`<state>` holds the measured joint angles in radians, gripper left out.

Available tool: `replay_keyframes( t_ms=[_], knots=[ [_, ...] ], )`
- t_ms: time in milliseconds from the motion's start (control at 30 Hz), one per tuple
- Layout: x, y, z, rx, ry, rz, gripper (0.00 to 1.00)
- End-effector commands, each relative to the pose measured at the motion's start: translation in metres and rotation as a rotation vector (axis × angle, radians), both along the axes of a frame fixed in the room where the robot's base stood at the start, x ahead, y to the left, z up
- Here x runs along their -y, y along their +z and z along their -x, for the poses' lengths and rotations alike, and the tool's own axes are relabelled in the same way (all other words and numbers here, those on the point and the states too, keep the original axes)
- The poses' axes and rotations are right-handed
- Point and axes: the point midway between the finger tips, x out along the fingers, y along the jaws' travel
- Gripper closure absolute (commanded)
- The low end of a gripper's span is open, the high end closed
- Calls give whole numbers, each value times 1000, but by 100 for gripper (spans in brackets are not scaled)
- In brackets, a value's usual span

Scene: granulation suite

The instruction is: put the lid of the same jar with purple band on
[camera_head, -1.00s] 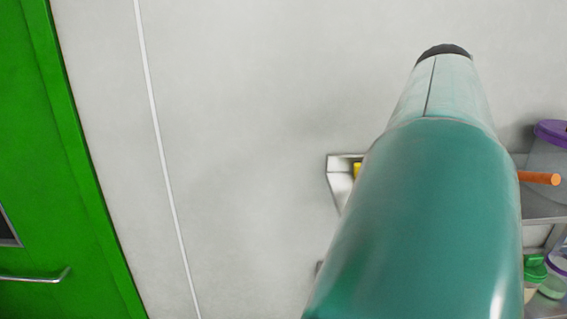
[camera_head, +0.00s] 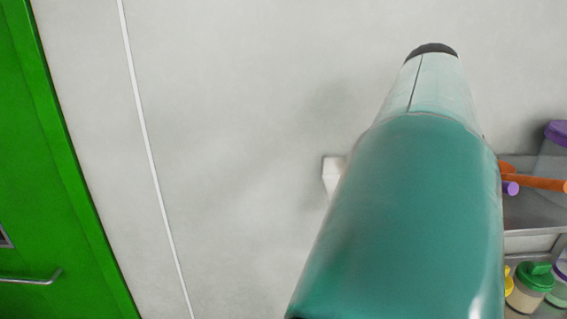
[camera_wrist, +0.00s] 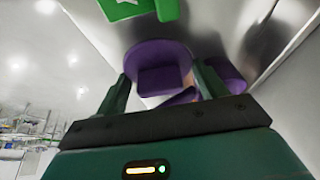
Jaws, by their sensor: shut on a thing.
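In the wrist view my gripper (camera_wrist: 163,88) is shut on a purple lid (camera_wrist: 158,55), a round piece with a squarish raised part, held between the two dark green fingers. Another purple piece (camera_wrist: 226,74) shows just beyond the right finger; I cannot tell whether it is a separate thing. In the head view a purple-topped container (camera_head: 556,134) is cut by the right edge, on the upper shelf. My arm hides the gripper in the head view. No open jar with a purple band can be made out clearly now.
A metal shelf (camera_head: 530,232) at right holds orange rods (camera_head: 540,183) and a purple-ended rod (camera_head: 511,188). Below stand a green-lidded jar (camera_head: 533,280) and a yellow item (camera_head: 508,282). A green sign (camera_wrist: 135,8) tops the wrist view. A green door (camera_head: 40,200) is at left; bare wall lies between.

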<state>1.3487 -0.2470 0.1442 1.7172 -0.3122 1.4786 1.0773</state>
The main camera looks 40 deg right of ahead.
Motion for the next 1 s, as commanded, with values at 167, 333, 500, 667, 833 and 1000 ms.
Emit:
replay_keyframes(
  t_ms=[167,333,500,667,833,1000],
  knots=[
    [-2,-7,-2,0,-3,0,51],
    [-2,-8,-3,0,-4,0,51],
    [-2,-10,-4,0,-4,0,51],
    [-1,-10,-5,0,-4,0,7],
    [-1,-10,-5,0,-4,0,7],
    [0,-7,-5,1,-5,2,7]
  ],
)
